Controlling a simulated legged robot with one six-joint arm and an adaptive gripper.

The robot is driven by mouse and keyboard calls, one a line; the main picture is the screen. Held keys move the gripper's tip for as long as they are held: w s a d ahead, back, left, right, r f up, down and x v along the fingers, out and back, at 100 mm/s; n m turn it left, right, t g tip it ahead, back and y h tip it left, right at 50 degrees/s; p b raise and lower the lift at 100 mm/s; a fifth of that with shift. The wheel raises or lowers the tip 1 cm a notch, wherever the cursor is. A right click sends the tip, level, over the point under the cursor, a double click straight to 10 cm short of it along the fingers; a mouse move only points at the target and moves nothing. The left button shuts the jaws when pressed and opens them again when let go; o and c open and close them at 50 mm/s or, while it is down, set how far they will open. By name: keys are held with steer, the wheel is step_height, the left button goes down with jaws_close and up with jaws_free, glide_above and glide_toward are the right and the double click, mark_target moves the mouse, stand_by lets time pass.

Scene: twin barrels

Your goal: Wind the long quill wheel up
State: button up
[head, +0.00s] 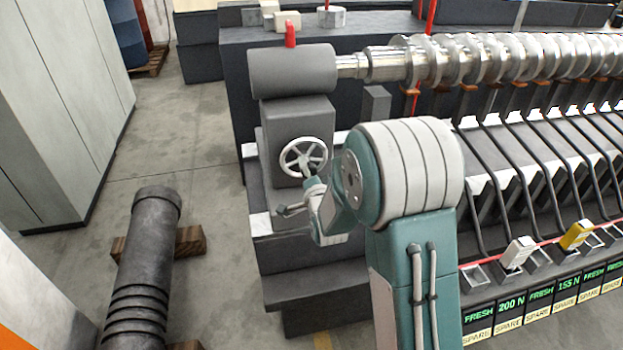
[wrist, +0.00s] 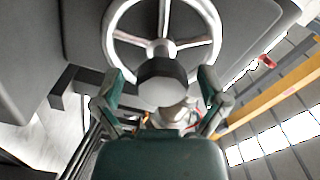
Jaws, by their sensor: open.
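A white spoked handwheel (head: 303,158) is mounted on the face of the grey block at the left end of the machine. In the wrist view the wheel (wrist: 164,42) fills the top middle, with a dark round hub or knob (wrist: 161,80) in front of its lower part. My gripper (wrist: 160,82) is open, with its green fingers on either side of that dark knob. I cannot tell whether the fingers touch it. In the head view my gripper (head: 300,198) is just below the wheel, partly hidden by my arm.
A grey drum (head: 291,69) with a red knob sits above the wheel block, joined to a ridged metal shaft (head: 480,58). Bent black rods and labelled slots fill the right. A dark ribbed cylinder (head: 147,260) lies on wood at left. Floor between is clear.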

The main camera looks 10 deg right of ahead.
steer(key=s, duration=1.1)
steer(key=shift+s, duration=0.3)
steer(key=s+r+n+g, duration=0.5)
steer(key=s+n+g, duration=0.1)
steer(key=s, duration=0.6)
steer(key=s+r+n+g, duration=0.4)
steer(key=s+n+g, duration=0.2)
steer(key=s, duration=0.7)
steer(key=shift+r+n, duration=0.35)
steer(key=shift+n, duration=0.05)
